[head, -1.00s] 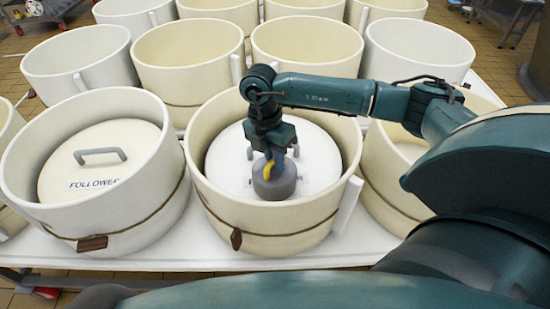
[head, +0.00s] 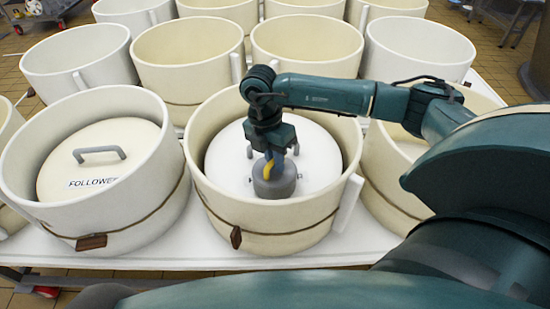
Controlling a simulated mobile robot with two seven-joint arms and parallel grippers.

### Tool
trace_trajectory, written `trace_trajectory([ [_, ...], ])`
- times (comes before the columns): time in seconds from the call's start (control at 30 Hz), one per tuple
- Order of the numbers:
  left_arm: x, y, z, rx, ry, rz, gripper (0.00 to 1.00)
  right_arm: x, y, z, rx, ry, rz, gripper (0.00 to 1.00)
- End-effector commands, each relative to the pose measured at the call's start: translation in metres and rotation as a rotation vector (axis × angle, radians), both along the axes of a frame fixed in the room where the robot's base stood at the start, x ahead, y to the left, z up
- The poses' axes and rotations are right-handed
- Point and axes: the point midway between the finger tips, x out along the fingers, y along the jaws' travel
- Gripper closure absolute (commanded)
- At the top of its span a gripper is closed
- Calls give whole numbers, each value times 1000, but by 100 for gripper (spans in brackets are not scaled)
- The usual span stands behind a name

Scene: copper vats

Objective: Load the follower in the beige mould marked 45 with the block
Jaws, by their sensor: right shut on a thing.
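A beige mould (head: 265,214) stands at the front middle of the table, with a white follower (head: 228,160) lying inside it. No number 45 can be read on the moulds from here. My right gripper (head: 272,160) reaches down into this mould and is shut on the grey block (head: 274,184), a round weight with a yellow part on top. The block is at the middle of the follower; whether it touches it or hangs just above, I cannot tell. The follower's own handle is mostly hidden behind the gripper. My left gripper is not in view.
Another mould (head: 140,215) at the left holds a follower with a grey handle and a "FOLLOWER" label (head: 92,183). A further mould (head: 385,190) stands close on the right, partly behind my arm. Several open moulds fill the table (head: 200,255) behind.

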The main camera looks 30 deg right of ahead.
Motion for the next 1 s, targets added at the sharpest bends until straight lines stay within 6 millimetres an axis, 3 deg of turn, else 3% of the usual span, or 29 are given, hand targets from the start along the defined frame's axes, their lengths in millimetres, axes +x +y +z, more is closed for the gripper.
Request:
trace_trajectory([
  [0.87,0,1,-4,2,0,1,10,1,0,-5,2,-5,0,100],
  [0.9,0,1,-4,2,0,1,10,1,0,-5,2,-5,0,87],
  [1.0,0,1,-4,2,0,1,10,1,0,-6,1,-4,0,79],
])
